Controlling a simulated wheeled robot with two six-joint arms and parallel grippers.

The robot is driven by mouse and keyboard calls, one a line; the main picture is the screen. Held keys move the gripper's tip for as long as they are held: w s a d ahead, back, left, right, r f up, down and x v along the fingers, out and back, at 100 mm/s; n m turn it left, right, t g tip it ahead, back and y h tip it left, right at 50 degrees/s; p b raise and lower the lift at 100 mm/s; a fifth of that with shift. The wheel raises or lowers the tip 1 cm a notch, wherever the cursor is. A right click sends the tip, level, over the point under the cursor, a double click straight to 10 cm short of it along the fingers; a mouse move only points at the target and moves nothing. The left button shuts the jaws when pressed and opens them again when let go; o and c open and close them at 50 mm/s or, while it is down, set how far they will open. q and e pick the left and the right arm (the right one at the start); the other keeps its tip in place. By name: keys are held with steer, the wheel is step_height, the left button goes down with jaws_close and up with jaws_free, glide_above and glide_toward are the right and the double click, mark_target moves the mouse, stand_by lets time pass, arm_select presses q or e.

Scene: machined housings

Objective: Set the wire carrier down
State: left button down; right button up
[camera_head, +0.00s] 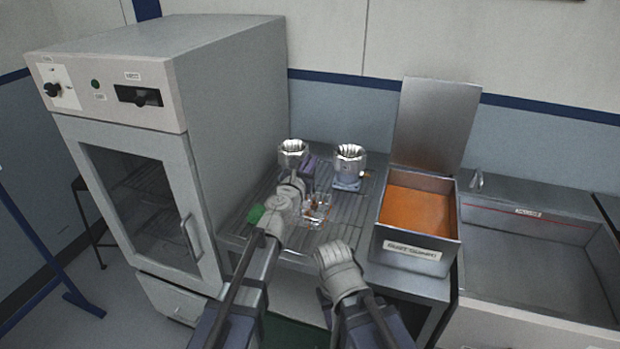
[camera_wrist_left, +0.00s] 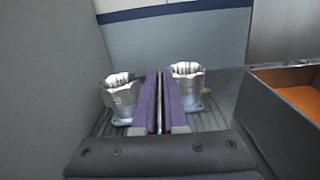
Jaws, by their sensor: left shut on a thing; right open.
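The wire carrier (camera_head: 317,209), a small open wire frame with orange-brown bits in it, is at the slatted rack table, just right of my left wrist. I cannot tell whether its base touches the slats. My left gripper (camera_head: 311,168) has purple fingers and is shut on a thin upright part of the carrier. In the left wrist view its fingers (camera_wrist_left: 160,100) stand close together with a thin strip between them; the carrier's body is hidden there. My right gripper (camera_head: 338,262) is low in front of the table, apart from the carrier; its fingertips are hard to make out.
Two shiny metal housings, left (camera_head: 292,152) and right (camera_head: 349,158), stand behind the carrier, also in the wrist view (camera_wrist_left: 121,98) (camera_wrist_left: 187,85). A grey cabinet (camera_head: 235,120) stands left. An open bin (camera_head: 410,250) with orange inside and a sink (camera_head: 540,270) are right.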

arm_select(q)
steer(key=shift+f+b, duration=1.75)
steer(key=shift+f, duration=0.05)
steer(key=shift+f, duration=0.15)
steer(key=c, duration=1)
jaws_free()
steer(key=shift+o, duration=0.2)
steer(key=v, duration=1.2)
